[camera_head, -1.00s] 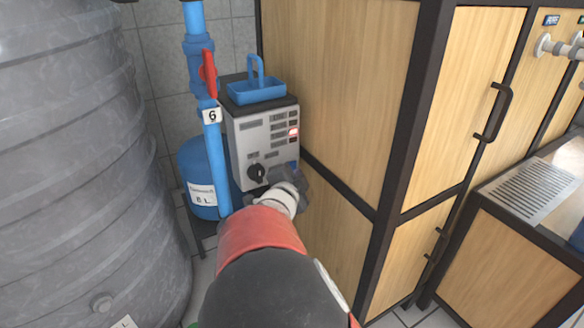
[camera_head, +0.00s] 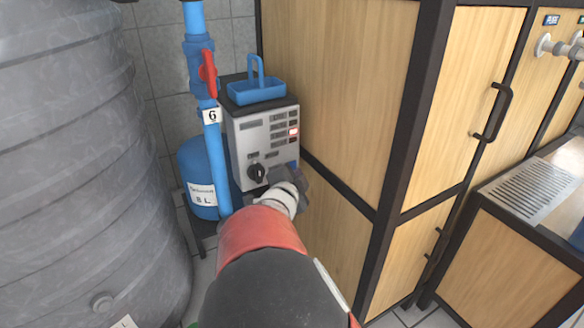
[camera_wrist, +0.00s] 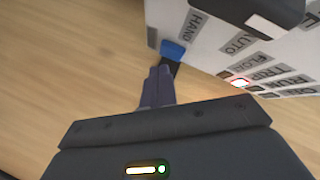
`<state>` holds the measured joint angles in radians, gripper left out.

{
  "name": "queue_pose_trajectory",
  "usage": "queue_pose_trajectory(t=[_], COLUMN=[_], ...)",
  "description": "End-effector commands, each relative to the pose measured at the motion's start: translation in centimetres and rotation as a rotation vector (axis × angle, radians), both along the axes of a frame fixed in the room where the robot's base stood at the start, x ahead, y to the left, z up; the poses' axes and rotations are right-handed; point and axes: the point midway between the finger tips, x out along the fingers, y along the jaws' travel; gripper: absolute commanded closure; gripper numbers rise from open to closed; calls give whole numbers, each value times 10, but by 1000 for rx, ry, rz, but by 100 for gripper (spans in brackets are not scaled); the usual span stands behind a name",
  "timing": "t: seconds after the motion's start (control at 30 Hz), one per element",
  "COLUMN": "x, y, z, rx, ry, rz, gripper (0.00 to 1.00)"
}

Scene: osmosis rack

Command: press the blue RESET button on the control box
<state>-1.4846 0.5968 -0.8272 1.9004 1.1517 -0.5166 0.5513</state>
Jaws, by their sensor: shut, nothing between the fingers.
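The grey control box (camera_head: 262,140) stands against the wooden cabinet in the head view. Its printed face (camera_wrist: 225,50) fills the upper right of the wrist view. The blue button (camera_wrist: 172,49) sticks out near the face's left edge, below the word HAND. My gripper (camera_wrist: 159,70) is shut and empty. Its dark fingertips are very close to the button, just below it in the wrist picture; I cannot tell whether they touch. In the head view my gripper (camera_head: 291,172) is at the box's lower right corner and mostly hides the button area.
A black knob (camera_head: 257,173) is on the box's lower face. A lit red lamp (camera_head: 293,131) shows near TRIP. A blue tray (camera_head: 257,91) sits on top. A blue pipe (camera_head: 212,150) with a red valve handle (camera_head: 208,73) stands left; the wooden panel (camera_head: 335,90) is close right.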

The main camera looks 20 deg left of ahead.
Motion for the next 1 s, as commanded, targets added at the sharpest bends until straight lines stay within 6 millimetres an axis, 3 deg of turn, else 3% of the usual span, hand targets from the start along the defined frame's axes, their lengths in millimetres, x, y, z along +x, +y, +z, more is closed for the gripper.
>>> queue_pose_trajectory(t=[1.0], x=[6], y=[7], z=[0], rx=[0], ry=[0], rz=[0], gripper=[100])
